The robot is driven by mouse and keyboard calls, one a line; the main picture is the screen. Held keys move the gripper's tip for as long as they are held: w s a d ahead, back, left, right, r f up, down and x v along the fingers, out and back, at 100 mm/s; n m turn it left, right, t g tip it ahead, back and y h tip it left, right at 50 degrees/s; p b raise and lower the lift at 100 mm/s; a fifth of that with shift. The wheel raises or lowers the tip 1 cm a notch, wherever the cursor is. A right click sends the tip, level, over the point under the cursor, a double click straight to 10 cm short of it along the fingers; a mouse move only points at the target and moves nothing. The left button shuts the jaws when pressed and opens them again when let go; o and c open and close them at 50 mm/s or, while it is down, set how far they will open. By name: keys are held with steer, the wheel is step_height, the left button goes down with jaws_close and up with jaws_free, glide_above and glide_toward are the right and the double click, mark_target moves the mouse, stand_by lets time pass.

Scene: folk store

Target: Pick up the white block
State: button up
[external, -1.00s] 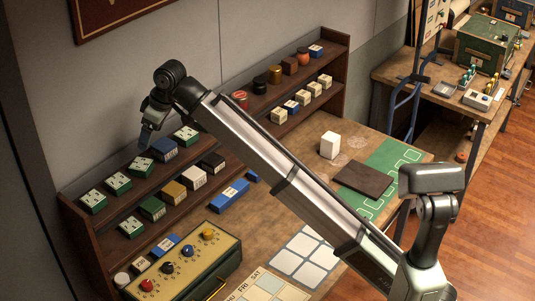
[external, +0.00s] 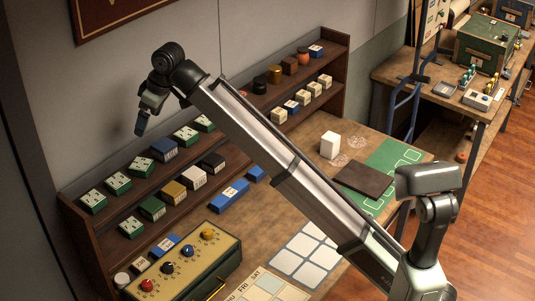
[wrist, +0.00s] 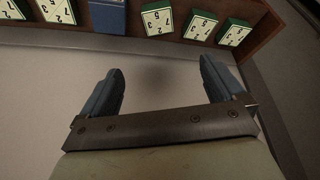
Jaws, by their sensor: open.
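The white block (external: 330,145) stands upright on the wooden table in the external view, just left of the dark brown board. It is not in the wrist view. My gripper (external: 140,128) is up at the left, above the far left part of the shelf and well away from the block. In the wrist view my gripper (wrist: 163,88) has its two blue-grey fingers wide apart with nothing between them.
A stepped shelf (external: 225,140) with many small boxes runs along the wall. The brown board (external: 364,181) lies on a green mat (external: 405,158). A panel with coloured knobs (external: 185,265) stands in front. Open tabletop lies around the block.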

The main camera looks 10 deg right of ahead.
steer(key=w+d+m, duration=0.1)
steer(key=w+d, duration=1.2)
steer(key=w, duration=0.5)
steer(key=m+t+h, duration=0.1)
steer(key=m, duration=0.3)
glide_above(331, 136)
steer(key=s+d, duration=0.3)
steer(key=s, duration=0.1)
steer(key=w+a+f, duration=0.1)
steer(key=f, duration=1.3)
steer(key=w+a+f, duration=0.1)
steer(key=f, duration=1.4)
steer(key=a+f, duration=0.1)
steer(key=f, duration=1.4)
steer(key=shift+w+f, duration=0.25)
steer(key=shift+w, duration=0.15)
steer(key=shift+w+d+x, duration=0.1)
steer(key=shift+d+x, duration=0.05)
steer(key=shift+x, duration=0.75)
steer(key=shift+w+d+x, duration=0.1)
steer(key=shift+d+x, duration=0.05)
steer(key=shift+x, duration=0.7)
steer(key=shift+d+x, duration=0.15)
steer(key=shift+x, duration=0.75)
steer(key=shift+c, duration=0.2)
